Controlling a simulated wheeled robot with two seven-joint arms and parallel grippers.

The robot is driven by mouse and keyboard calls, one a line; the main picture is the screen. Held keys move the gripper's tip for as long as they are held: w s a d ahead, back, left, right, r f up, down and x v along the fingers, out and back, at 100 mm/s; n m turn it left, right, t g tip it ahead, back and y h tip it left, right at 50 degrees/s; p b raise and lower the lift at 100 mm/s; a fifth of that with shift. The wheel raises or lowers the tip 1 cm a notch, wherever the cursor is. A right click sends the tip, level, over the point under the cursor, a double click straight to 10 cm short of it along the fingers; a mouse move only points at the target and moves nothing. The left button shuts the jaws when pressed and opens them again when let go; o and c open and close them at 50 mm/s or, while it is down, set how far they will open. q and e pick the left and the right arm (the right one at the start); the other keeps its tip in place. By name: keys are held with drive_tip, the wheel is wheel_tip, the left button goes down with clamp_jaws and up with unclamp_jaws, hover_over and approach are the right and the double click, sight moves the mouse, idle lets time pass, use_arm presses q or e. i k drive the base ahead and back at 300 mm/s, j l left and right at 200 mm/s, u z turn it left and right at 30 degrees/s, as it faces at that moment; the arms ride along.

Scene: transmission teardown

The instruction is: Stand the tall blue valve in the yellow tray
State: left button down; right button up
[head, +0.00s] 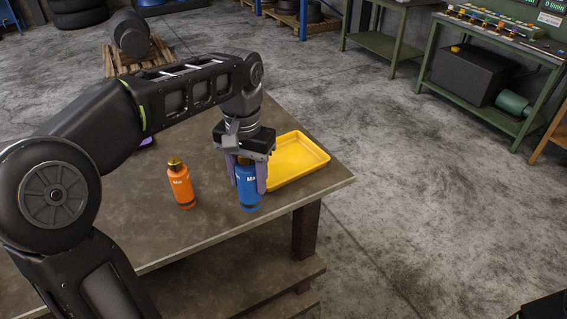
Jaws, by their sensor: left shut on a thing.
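The tall blue valve (248,190) is upright near the front right edge of the table, with its top hidden by my left gripper. My left gripper (249,182) points down and is shut on the blue valve, one purple finger on each side. I cannot tell whether the valve's base touches the table. The yellow tray (313,153) lies just right of and behind the valve, near the table's right edge. It looks empty, with its left part hidden behind my gripper. My right gripper is not in view.
An orange bottle-shaped valve (181,187) with a gold top stands left of the blue one. The brown table (220,218) ends close in front of the blue valve. A purple object (147,141) shows partly behind my left arm. Green benches (490,100) stand farther back.

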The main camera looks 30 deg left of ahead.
sight(296, 157)
drive_tip(key=i, duration=1)
